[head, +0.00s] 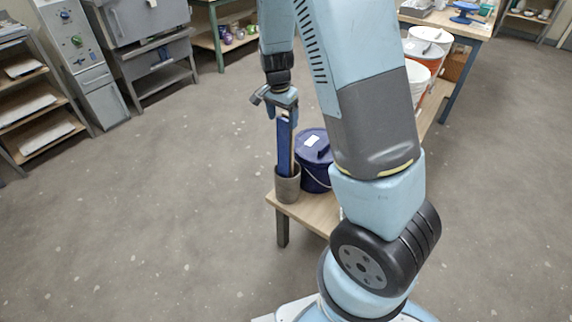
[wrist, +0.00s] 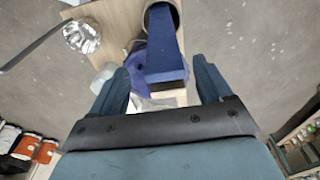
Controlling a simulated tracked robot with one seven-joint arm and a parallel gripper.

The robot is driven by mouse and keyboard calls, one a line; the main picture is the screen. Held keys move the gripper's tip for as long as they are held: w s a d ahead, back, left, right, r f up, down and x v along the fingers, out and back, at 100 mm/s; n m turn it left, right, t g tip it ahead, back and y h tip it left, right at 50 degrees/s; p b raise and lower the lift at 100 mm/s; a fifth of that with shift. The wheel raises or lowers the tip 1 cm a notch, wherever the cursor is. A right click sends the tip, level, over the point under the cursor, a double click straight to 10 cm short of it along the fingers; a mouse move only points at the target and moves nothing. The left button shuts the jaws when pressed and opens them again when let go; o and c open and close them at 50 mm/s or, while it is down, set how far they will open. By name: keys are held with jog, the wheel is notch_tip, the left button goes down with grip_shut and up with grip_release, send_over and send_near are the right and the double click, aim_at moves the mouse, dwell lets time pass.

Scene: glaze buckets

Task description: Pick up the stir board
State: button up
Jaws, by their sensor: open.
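The stir board (head: 284,150) is a long blue board standing nearly upright in a grey-brown cup (head: 288,188) at the near left corner of the low wooden bench. My gripper (head: 282,104) is at the board's upper end. In the wrist view the board (wrist: 163,45) runs from the cup's rim (wrist: 176,12) at the top down to its broad end, between my two open fingers (wrist: 162,82). A gap shows on each side of it. My fingers do not appear to touch it. The board's lower end is hidden inside the cup.
A dark blue lidded bucket (head: 314,160) stands right beside the cup. White and orange buckets (head: 424,56) stand farther along the bench (head: 314,212). A shiny metal ladle-like thing (wrist: 82,36) shows left of the board in the wrist view. The floor to the left is clear.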

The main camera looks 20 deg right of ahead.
aim_at(283, 126)
jog(key=shift+w+d+f, duration=0.1)
jog(key=shift+w+f, duration=0.1)
jog(key=shift+f, duration=0.7)
jog(key=shift+w+d+f, duration=0.1)
jog(key=shift+w+f, duration=0.05)
jog(key=shift+f, duration=0.7)
jog(key=shift+w+f, duration=0.2)
jog(key=shift+f, duration=0.7)
jog(key=c, duration=1.3)
jog(key=shift+r, duration=0.15)
notch_tip(283, 126, up, 17)
jog(key=s+a+r, duration=0.1)
jog(key=s+a, duration=0.9)
jog(key=a, duration=0.4)
jog(key=shift+s+a+r, duration=0.25)
jog(key=shift+s+r, duration=0.05)
jog(key=shift+r, duration=0.1)
